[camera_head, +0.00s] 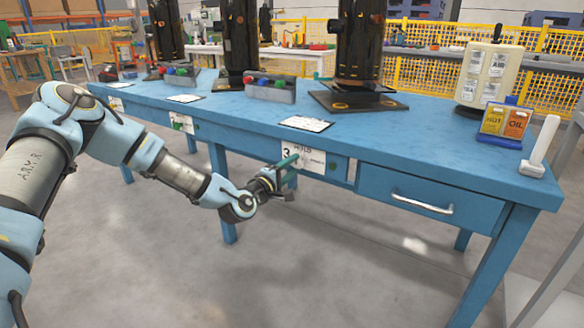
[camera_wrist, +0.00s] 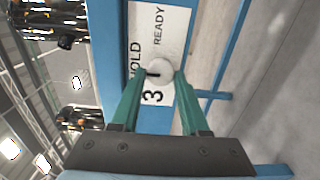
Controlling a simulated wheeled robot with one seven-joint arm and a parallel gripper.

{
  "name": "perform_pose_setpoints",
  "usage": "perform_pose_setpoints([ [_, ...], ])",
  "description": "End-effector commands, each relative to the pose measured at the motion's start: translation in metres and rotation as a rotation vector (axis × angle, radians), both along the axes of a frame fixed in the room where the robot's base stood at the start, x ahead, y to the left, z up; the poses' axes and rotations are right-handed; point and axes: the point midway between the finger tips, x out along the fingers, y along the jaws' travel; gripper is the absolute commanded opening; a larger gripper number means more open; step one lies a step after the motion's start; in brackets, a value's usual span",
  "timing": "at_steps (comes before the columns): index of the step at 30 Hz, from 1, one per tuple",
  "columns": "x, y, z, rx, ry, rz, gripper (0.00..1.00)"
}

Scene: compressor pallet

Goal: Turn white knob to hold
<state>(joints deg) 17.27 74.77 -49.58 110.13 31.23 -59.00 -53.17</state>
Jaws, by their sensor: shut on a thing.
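The white knob (camera_wrist: 160,75) sits on a white label plate (camera_wrist: 172,28) in the wrist view, with a dark mark on its face. The plate reads HOLD, READY and 3. My gripper (camera_wrist: 155,80) has its two green fingers on either side of the knob, shut on it. In the head view my gripper (camera_head: 290,163) reaches the label plate (camera_head: 310,158) on the front of the blue table. The knob is hidden there behind the gripper.
The blue table (camera_head: 430,140) has a drawer with a metal handle (camera_head: 422,203) right of the plate. A white upright handle (camera_head: 540,145) stands at the right corner. The floor in front is clear.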

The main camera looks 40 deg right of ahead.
Motion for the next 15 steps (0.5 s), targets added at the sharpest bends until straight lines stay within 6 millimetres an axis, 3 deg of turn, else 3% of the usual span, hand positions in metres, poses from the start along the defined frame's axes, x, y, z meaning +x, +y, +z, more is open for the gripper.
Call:
perform_pose_setpoints([
  [3, 0.0001, 0.0006, -0.0009, 0.002, 0.001, 0.001, 0.00],
  [4, 0.0002, 0.0006, -0.0009, 0.002, 0.001, 0.001, 0.46],
  [11, 0.0001, 0.0003, -0.0006, 0.001, 0.000, 0.001, 0.72],
  [15, 0.0001, 0.0001, -0.0004, 0.001, 0.000, 0.001, 0.74],
])
